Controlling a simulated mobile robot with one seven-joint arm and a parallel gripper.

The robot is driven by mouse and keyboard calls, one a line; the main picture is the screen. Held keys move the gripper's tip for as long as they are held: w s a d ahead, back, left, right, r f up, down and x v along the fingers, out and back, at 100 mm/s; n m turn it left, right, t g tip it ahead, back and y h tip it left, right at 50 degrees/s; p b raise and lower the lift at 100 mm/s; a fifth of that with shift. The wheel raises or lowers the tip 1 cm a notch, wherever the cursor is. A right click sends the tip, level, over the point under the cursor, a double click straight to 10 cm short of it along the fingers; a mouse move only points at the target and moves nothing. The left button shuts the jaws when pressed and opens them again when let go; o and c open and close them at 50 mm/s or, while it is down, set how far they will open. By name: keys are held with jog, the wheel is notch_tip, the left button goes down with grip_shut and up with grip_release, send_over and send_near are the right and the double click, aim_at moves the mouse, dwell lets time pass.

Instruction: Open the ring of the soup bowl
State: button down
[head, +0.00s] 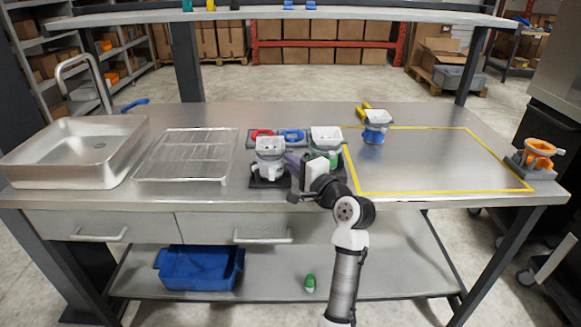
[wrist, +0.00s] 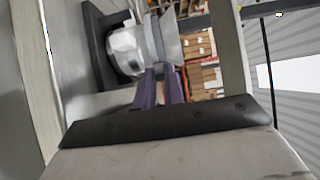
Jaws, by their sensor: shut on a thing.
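A white dispenser with a grey bowl top (head: 270,144) stands on a dark base at the front of the middle group; no label tells which unit is the soup bowl. In the wrist view, this unit (wrist: 125,52) appears turned on its side, with its flared bowl (wrist: 168,38) to the right. My gripper (head: 290,160) is at its right side. Its purple fingers (wrist: 158,76) reach the collar between body and bowl and are shut there, seemingly on the ring. The fingertips' exact contact is partly hidden.
A green-trimmed dispenser (head: 326,140) stands close to the right of my gripper. Red (head: 262,134) and blue (head: 291,135) rings lie behind. A blue dispenser (head: 376,125) stands by the yellow outline, an orange one (head: 538,152) at far right. A rack (head: 187,155) and metal tray (head: 75,150) lie left.

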jog(key=shift+y, duration=0.3)
jog(key=c, duration=1.7)
grip_release()
jog(key=shift+d, duration=0.1)
jog(key=shift+c, duration=0.2)
jog(key=b+v, duration=0.2)
jog(key=v, duration=1.1)
jog(key=shift+s+d+r+b, duration=0.15)
jog(key=shift+s+d+b, duration=0.1)
jog(key=shift+s+b, duration=0.05)
